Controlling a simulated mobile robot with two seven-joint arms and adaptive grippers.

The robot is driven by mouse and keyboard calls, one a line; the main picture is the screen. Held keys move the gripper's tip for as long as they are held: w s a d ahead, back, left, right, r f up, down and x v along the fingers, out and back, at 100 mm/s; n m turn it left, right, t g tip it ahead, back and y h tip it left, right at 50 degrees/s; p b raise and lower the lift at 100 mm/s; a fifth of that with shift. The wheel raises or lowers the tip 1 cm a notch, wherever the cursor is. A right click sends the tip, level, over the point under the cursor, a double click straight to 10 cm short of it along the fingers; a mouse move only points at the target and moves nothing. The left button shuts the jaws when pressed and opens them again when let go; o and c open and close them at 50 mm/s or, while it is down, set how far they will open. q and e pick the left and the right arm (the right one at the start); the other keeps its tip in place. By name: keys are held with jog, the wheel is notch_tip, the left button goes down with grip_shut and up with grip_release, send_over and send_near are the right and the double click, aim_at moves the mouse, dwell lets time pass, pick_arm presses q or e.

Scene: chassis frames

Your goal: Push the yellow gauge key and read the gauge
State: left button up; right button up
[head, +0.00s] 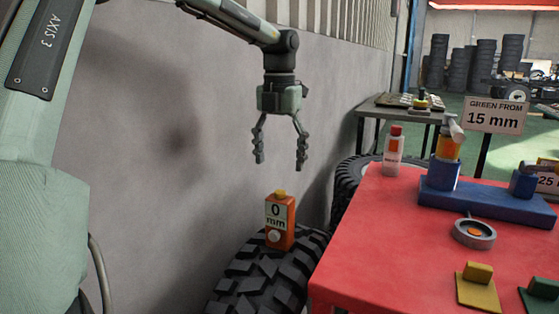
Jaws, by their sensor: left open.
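An orange gauge (291,214) stands upright on the tread of a black tyre (262,272) at the lower middle. Its white face reads "0 mm", with a pale round knob below the reading. The yellow key (280,193) sticks up from the top of the gauge. My left gripper (280,160) points down above the gauge with its fingers spread and nothing between them. A gap shows between its fingertips and the yellow key. My right gripper is not in view.
A red table (360,235) at the right holds a blue block stand (480,201), a red-capped bottle (393,155), a round metal part (474,233) and yellow and green pieces. A sign (494,116) reads "GREEN FROM 15 mm". A grey wall (185,110) stands behind the tyre.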

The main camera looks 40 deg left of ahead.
pick_arm(q)
jog(key=shift+r+m, duration=0.2)
jog(key=shift+m, duration=0.2)
jog(key=c, duration=0.5)
jog(key=shift+r+m, duration=0.35)
jog(key=shift+m, duration=0.35)
jog(key=shift+c, duration=1.1)
notch_tip(320, 180, up, 6)
jog(key=m+p, duration=0.2)
jog(key=m, duration=1.1)
jog(key=shift+r, duration=0.2)
grip_shut()
jog(key=shift+r+m+p, duration=0.15)
jog(key=shift+r+m, duration=0.15)
jog(key=shift+m, duration=0.45)
jog(key=shift+r+m+p, duration=0.15)
jog(key=shift+r+m, duration=0.1)
jog(key=shift+m, duration=0.5)
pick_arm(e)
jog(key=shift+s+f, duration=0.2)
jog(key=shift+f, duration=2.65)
